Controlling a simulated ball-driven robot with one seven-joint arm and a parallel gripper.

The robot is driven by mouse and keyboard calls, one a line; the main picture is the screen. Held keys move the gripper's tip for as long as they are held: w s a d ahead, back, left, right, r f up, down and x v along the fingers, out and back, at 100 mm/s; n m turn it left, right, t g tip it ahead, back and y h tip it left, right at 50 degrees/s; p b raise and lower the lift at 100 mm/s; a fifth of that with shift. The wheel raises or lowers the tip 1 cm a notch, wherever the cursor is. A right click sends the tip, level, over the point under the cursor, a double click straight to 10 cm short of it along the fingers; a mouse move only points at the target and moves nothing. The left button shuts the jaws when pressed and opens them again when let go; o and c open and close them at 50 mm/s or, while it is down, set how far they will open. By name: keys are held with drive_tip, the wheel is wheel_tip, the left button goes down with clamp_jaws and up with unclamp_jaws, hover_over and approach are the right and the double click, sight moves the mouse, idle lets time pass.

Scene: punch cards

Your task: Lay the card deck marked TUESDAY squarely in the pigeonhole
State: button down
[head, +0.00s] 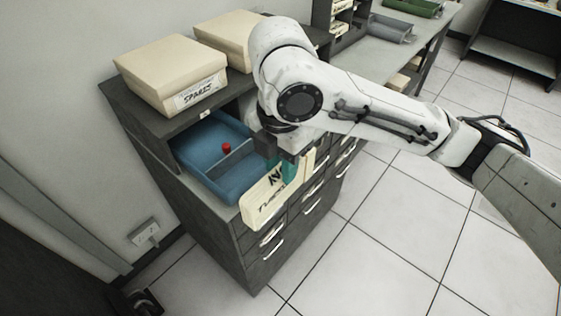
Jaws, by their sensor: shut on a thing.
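The cream card deck marked TUESDAY (264,207) hangs from my gripper (284,172), its lettered side facing me and tilted. My gripper is shut on the deck near its upper right part; a teal finger shows there, and my wrist hides part of the hold. The deck is in front of the open compartment under the cabinet top, which looks like the pigeonhole (188,147). A blue tray (204,172) with a grey divider and a small red knob (226,148) sits in this opening. The deck overlaps the tray's front right corner in view; I cannot tell whether they touch.
A cream box marked SPARES (160,65) and a second cream box (225,35) stand on the dark cabinet top. Drawers with pale handles (272,238) lie below the opening. A grey tray (390,28) and a green tray (412,8) are farther back. Tiled floor is clear at right.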

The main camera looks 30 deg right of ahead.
drive_tip(key=shift+s+f, duration=0.15)
drive_tip(key=shift+s, duration=0.3)
drive_tip(key=shift+s+f+m, duration=0.15)
drive_tip(key=shift+f+m, duration=0.15)
drive_tip(key=shift+f, duration=0.05)
drive_tip(key=s+f+m, duration=0.2)
drive_tip(key=f+m, duration=0.8)
drive_tip(key=f, duration=1.1)
drive_tip(key=s+f+m, duration=0.2)
drive_tip(key=f+m, duration=0.9)
drive_tip(key=f, duration=0.9)
drive_tip(key=shift+a+f, duration=0.25)
drive_tip(key=shift+f, duration=0.1)
drive_tip(key=shift+s, duration=0.2)
